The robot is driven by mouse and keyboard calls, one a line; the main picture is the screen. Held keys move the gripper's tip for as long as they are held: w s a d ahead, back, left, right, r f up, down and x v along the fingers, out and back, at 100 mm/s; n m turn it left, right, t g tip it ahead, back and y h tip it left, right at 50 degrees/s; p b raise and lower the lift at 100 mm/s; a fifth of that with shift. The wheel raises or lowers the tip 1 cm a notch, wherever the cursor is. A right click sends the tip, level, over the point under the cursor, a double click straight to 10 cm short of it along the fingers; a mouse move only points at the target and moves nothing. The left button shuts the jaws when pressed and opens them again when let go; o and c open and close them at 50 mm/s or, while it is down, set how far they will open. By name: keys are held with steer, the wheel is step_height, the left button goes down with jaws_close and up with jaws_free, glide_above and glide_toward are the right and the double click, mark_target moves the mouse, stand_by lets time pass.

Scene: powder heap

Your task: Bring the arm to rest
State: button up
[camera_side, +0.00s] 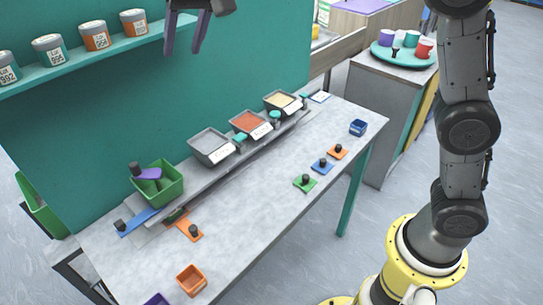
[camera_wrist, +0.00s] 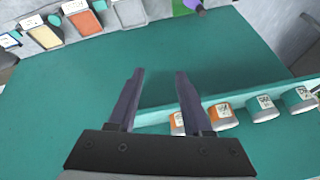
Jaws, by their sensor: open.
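My gripper (camera_side: 187,32) is at the top of the side view, high above the work table (camera_side: 240,240) and in front of the teal back panel (camera_side: 270,60). Its two dark fingers are apart with nothing between them. In the wrist view my gripper (camera_wrist: 160,95) also shows open and empty, with the teal panel behind the fingers. It touches nothing that I can see.
A shelf (camera_side: 95,62) with several labelled jars is left of my gripper. Below stand a grey tray (camera_side: 209,147), a green bin (camera_side: 165,190) and an orange cup (camera_side: 191,281). A round teal tray (camera_side: 384,55) with cups is at the back right.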

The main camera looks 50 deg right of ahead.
steer(key=s+d+r+t, duration=0.1)
steer(key=s+d+r, duration=0.1)
steer(key=s+d, duration=1.5)
steer(key=s+f+n, duration=0.3)
steer(key=s+f, duration=1.2)
steer(key=s, duration=0.1)
steer(key=shift+f+g+h, duration=0.3)
steer(key=shift+f+g, duration=0.1)
steer(key=shift+o, duration=0.2)
stand_by(1.1)
